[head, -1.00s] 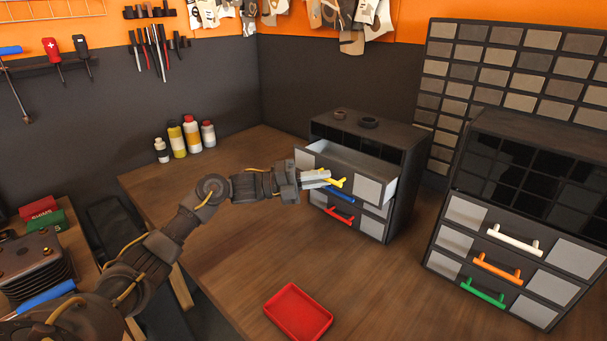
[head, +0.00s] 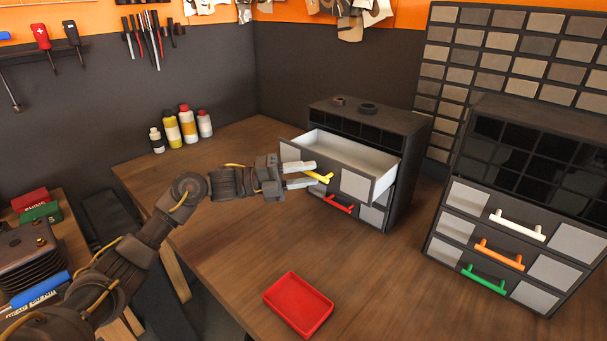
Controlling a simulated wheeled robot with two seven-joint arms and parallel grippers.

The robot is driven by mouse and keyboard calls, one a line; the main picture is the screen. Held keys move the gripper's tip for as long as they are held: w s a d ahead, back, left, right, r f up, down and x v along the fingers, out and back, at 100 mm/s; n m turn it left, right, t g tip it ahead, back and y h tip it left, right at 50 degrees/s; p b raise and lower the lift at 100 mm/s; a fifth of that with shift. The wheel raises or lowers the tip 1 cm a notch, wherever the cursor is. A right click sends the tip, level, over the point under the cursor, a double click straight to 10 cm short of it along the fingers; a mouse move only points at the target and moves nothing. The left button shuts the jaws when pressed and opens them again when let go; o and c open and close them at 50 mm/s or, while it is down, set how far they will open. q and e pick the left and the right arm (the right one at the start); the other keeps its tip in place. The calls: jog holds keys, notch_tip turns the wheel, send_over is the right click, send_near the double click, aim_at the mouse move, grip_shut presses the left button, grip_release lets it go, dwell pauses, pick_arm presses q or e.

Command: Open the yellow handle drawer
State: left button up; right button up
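The yellow handle (head: 319,176) is on the top drawer (head: 356,184) of the left dark cabinet (head: 408,165). That drawer is pulled well out, and its pale, empty-looking inside shows. My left gripper (head: 308,174) is at the handle, coming in from the left. Its two pale fingers are spread apart, with a gap between them, one above and one below the left part of the handle. I cannot tell if either finger touches it. My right gripper is not in view.
A red handle (head: 338,204) shows on a lower drawer. A red tray (head: 298,304) lies on the workbench in front. A second cabinet (head: 520,215) with white, orange and green handles stands at the right. Several bottles (head: 181,128) stand at the back left. The bench between is clear.

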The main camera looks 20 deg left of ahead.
pick_arm(q)
jog(key=shift+a, duration=0.1)
jog(key=b+v, duration=0.4)
jog(key=v, duration=0.6)
jog(key=shift+a, duration=0.35)
jog(key=shift+s+f, duration=0.1)
